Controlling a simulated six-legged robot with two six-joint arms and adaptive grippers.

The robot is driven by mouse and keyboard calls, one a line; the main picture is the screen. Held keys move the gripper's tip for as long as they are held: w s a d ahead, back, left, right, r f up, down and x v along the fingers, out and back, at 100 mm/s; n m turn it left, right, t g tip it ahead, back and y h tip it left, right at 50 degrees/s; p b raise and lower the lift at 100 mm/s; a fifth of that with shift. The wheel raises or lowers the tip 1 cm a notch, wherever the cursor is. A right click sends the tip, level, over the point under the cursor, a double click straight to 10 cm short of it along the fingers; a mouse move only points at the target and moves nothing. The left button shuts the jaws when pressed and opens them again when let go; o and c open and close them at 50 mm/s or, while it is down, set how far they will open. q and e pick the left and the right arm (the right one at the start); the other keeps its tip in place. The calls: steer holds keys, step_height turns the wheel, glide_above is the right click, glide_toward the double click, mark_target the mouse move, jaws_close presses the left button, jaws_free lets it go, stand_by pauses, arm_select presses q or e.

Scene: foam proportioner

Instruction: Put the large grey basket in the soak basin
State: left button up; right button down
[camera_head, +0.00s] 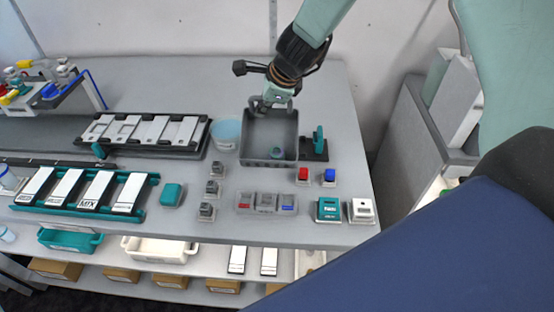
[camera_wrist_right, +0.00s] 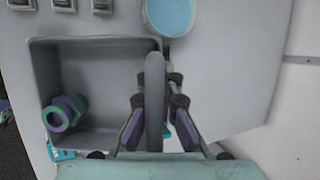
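A large grey open-topped box (camera_head: 270,147) stands at the back right of the table. It also fills the left of the right wrist view (camera_wrist_right: 100,62). I cannot tell if it is the basket or the basin; no second grey box of this size shows. A round teal and purple part (camera_wrist_right: 65,113) lies inside it. My right gripper (camera_head: 274,107) points down at its back wall. In the right wrist view its fingers (camera_wrist_right: 157,90) stand either side of a thin grey upright piece (camera_wrist_right: 155,110) at that wall, with little gap; contact is unclear. My left gripper is out of view.
A round tub with a blue inside (camera_head: 227,133) stands close left of the box. A teal upright part on a dark base (camera_head: 318,145) stands close right. Racks (camera_head: 150,134), buttons and small blocks (camera_head: 268,202) fill the left and front. Bare table shows behind the box.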

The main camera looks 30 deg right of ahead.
mark_target(262, 124)
steer(key=f+b, duration=0.5)
steer(key=shift+s+a+f, duration=0.1)
steer(key=shift+a+f, duration=0.15)
steer(key=shift+d+f, duration=0.25)
steer(key=shift+f, duration=0.15)
steer(key=shift+s+a+f+b, duration=0.1)
steer(key=shift+a+f+b, duration=0.05)
steer(key=shift+b, duration=0.3)
steer(key=shift+a+f+b, duration=0.15)
steer(key=shift+f+b, duration=0.2)
step_height(262, 124, down, 2)
steer(key=shift+f+b, duration=0.1)
steer(key=shift+b, duration=0.75)
steer(key=shift+f, duration=0.25)
steer(key=shift+w+d, duration=0.2)
steer(key=shift+s+r, duration=0.1)
steer(key=c, duration=2.1)
jaws_free()
steer(key=shift+s+a+b, duration=0.15)
steer(key=shift+a+b, duration=0.05)
steer(key=shift+b, duration=0.1)
steer(key=o, duration=0.6)
steer(key=shift+w+d+f, duration=0.15)
steer(key=shift+w+f, duration=0.05)
steer(key=shift+s+r, duration=0.15)
steer(key=shift+r, duration=0.05)
